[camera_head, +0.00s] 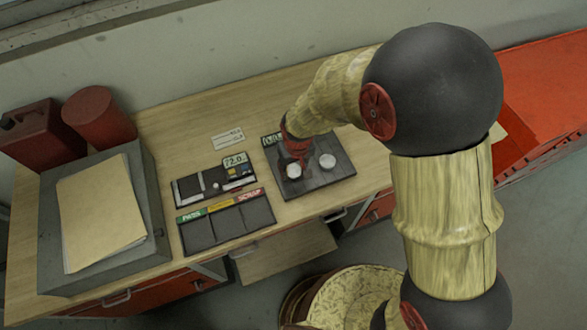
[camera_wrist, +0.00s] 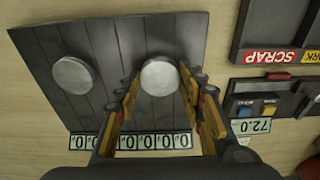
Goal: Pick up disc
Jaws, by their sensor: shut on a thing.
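Two pale round discs are at the dark plate (camera_head: 315,185), which also fills the left of the wrist view (camera_wrist: 110,45). One disc (camera_wrist: 160,76) is between my gripper's fingertips (camera_wrist: 160,80); it is the left disc (camera_head: 294,171) in the head view. My gripper (camera_head: 296,160) is shut on it, pointing down over the plate. I cannot tell whether this disc touches the plate or is slightly raised. The other disc (camera_wrist: 73,76) lies free on the plate beside it, and shows at right in the head view (camera_head: 327,161).
A three-section tray (camera_head: 228,224) with green, yellow and red labels lies left of the plate. A gauge unit (camera_head: 215,180) with a small display sits behind it. A grey box (camera_head: 150,170) with papers and red cans (camera_head: 98,117) stand at the left. Bare wood surrounds the plate.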

